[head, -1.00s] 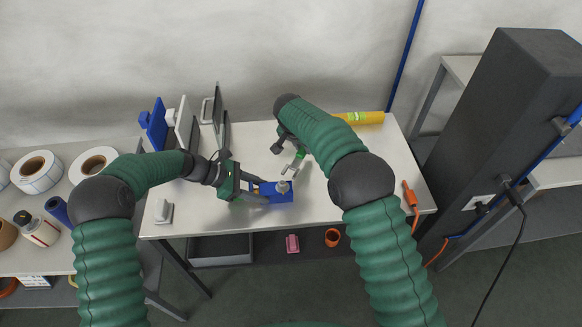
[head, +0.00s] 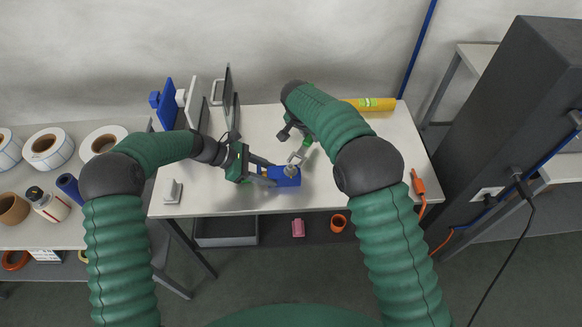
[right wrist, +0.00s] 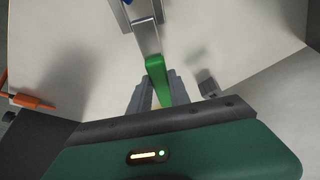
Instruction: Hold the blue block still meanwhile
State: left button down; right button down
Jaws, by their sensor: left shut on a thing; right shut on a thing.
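The blue block (head: 286,181) is near the front edge of the white table. My left gripper (head: 266,174) reaches it from the left and is shut on it. A small grey knob-like part (head: 291,170) shows on top of the block. My right gripper (right wrist: 160,88) is shut on a tool with a green handle (right wrist: 157,78) and a metal frame (right wrist: 146,37). In the head view the tool's metal end (head: 296,158) is close to the grey part; I cannot tell whether they touch. My right arm partly hides the right gripper there.
Upright panels (head: 190,102) stand at the table's back left, and a grey-white piece (head: 172,191) at its front left. A yellow cylinder (head: 370,104) lies at the back. An orange tool (head: 418,184) is at the right edge.

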aim_at(307, 142)
jog(key=shift+s+a, duration=0.15)
jog(key=shift+s, duration=0.05)
dwell(0.5)
jog(key=shift+s+a, duration=0.25)
jog(key=shift+s, duration=0.15)
jog(key=shift+s, duration=0.1)
jog(key=shift+s+a, duration=0.2)
jog(key=shift+s, duration=0.1)
dwell(0.4)
jog(key=shift+s+a, duration=0.2)
jog(key=shift+s, duration=0.05)
jog(key=shift+s+d+m, duration=0.45)
jog(key=shift+d+m, duration=0.15)
jog(key=shift+m, duration=0.3)
jog(key=shift+h, duration=0.3)
